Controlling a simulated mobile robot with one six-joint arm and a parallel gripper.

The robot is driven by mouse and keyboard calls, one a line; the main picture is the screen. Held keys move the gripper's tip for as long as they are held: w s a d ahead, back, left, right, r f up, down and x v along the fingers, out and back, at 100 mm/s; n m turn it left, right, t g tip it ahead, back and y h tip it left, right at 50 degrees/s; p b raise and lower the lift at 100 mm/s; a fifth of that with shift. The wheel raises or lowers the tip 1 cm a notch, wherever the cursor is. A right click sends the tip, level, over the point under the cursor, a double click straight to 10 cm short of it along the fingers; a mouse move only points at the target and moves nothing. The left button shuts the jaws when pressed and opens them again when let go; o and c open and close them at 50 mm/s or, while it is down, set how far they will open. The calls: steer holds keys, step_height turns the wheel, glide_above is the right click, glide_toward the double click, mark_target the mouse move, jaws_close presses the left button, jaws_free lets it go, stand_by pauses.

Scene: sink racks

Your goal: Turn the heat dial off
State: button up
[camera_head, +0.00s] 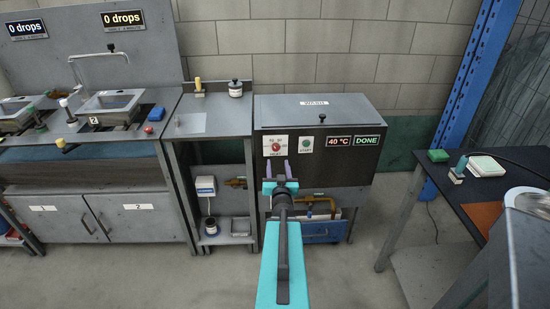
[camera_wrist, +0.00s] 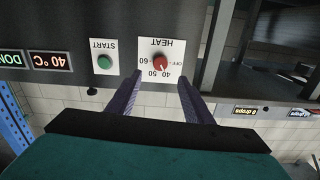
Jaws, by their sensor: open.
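The heat dial (camera_head: 276,147) is a red knob on a white plate marked HEAT, on the dark front of the wash unit. In the wrist view, which is upside down, the dial (camera_wrist: 160,62) has OFF, 40, 50 and 60 around it, and its small pale mark seems to point near 40. My gripper (camera_head: 278,168) is open and empty in front of the panel, just below the dial in the head view. In the wrist view its two purple fingers (camera_wrist: 156,82) are spread to either side of the dial, apart from it.
The green START button (camera_head: 306,143) sits close beside the dial plate. Displays read 40 °C (camera_head: 339,140) and DONE (camera_head: 367,140). A grey shelf stand (camera_head: 212,105) is left of the unit. A dark table (camera_head: 500,200) stands at the right. The floor between is clear.

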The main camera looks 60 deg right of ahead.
mark_target(276, 149)
steer(key=shift+w+d+f+b, duration=0.15)
steer(key=shift+w+d+b, duration=0.3)
steer(key=shift+b, duration=1.15)
steer(key=shift+b+x, duration=0.3)
steer(key=shift+x, duration=3.9)
steer(key=shift+s+d, duration=0.1)
steer(key=shift+s, duration=0.05)
